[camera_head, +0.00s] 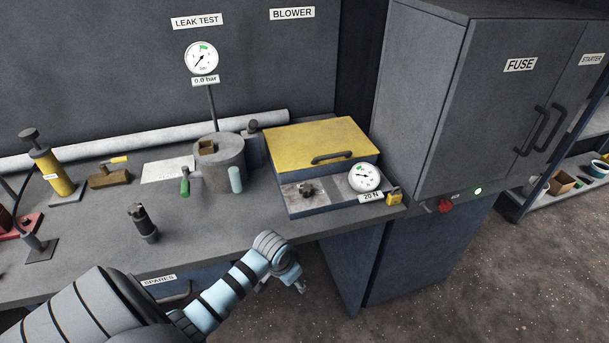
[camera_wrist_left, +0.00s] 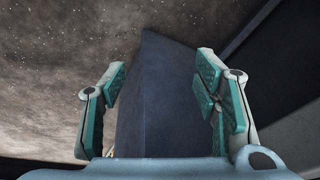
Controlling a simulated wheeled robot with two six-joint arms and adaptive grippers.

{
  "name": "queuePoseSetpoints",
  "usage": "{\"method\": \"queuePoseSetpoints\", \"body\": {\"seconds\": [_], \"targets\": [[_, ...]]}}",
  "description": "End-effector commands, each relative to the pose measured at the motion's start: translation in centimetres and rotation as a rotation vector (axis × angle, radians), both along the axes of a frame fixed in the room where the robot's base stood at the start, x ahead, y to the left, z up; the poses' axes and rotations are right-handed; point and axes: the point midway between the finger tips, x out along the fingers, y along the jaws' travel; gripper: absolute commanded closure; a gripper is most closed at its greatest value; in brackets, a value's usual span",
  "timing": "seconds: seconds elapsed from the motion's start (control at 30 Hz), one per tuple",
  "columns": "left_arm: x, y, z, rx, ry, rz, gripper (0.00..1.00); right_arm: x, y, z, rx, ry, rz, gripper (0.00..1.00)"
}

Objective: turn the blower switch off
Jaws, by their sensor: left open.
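A red rotary knob (camera_head: 446,206) sits on the dark cabinet's front edge below the fuse doors, beside a small label too small to read and a lit green lamp (camera_head: 478,191). It is the only switch-like knob I see there. A BLOWER sign (camera_head: 292,13) hangs on the back wall. My left gripper (camera_head: 284,284) is in front of the bench, low and left of the red knob, well apart from it. In the left wrist view the left gripper (camera_wrist_left: 161,75) is open and empty, with a dark panel edge and the floor beyond. The knob is not in that view.
The grey bench (camera_head: 90,262) carries a yellow-lidded box (camera_head: 310,140), a force gauge (camera_head: 364,177), a grey pot (camera_head: 217,160) and a pressure gauge (camera_head: 201,58). Floor (camera_head: 450,290) right of the bench is free.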

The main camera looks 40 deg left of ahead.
Motion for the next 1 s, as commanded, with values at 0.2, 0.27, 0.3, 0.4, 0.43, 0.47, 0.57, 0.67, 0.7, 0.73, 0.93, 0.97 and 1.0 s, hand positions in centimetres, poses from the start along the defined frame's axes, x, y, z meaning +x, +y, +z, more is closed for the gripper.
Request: {"method": "queuePoseSetpoints", "body": {"seconds": [0.2,0.27,0.3,0.4,0.43,0.47,0.57,0.67,0.7,0.73,0.93,0.97,1.0], "targets": [[2.4,-0.1,12.8,0.036,-0.028,-0.136,0.44,0.6,0.0,2.6,-0.001,-0.012,0.001,0.6],[4.3,1.4,14.5,0.035,-0.025,-0.14,0.44,0.7,0.0,2.4,-0.001,-0.013,0.001,0.6],[5.7,2.5,15.7,0.028,-0.029,-0.136,0.44,0.7,-0.1,2.2,-0.002,-0.012,0.001,0.6],[8.5,5.3,19.4,0.006,-0.041,-0.122,0.44,0.6,-0.2,2.2,-0.003,-0.011,0.002,0.6],[9.2,6.1,20.6,-0.005,-0.047,-0.117,0.44,0.6,-0.2,2.1,-0.003,-0.011,0.002,0.6],[9.8,6.9,21.8,-0.016,-0.054,-0.112,0.44,0.6,-0.2,2.1,-0.003,-0.011,0.002,0.6],[11.3,9.1,25.6,-0.053,-0.08,-0.094,0.44,0.6,-0.2,2.1,-0.003,-0.011,0.002,0.6],[12.0,10.3,28.1,-0.087,-0.099,-0.085,0.44,0.6,-0.2,2.1,-0.003,-0.011,0.002,0.6],[12.2,10.6,28.5,-0.095,-0.103,-0.083,0.44,0.6,-0.2,2.1,-0.003,-0.011,0.002,0.6],[12.3,10.6,28.4,-0.099,-0.105,-0.081,0.44,0.6,-0.2,2.1,-0.003,-0.011,0.002,0.6],[13.8,10.2,24.3,-0.102,-0.102,-0.082,0.44,0.6,-0.2,1.8,-0.003,-0.009,0.001,0.6],[14.1,10.1,23.5,-0.103,-0.101,-0.082,0.44,0.5,-0.2,1.7,-0.003,-0.009,0.001,0.6],[14.6,10.0,22.3,-0.102,-0.101,-0.082,0.44,0.5,-0.2,1.6,-0.003,-0.009,0.001,0.6]]}}
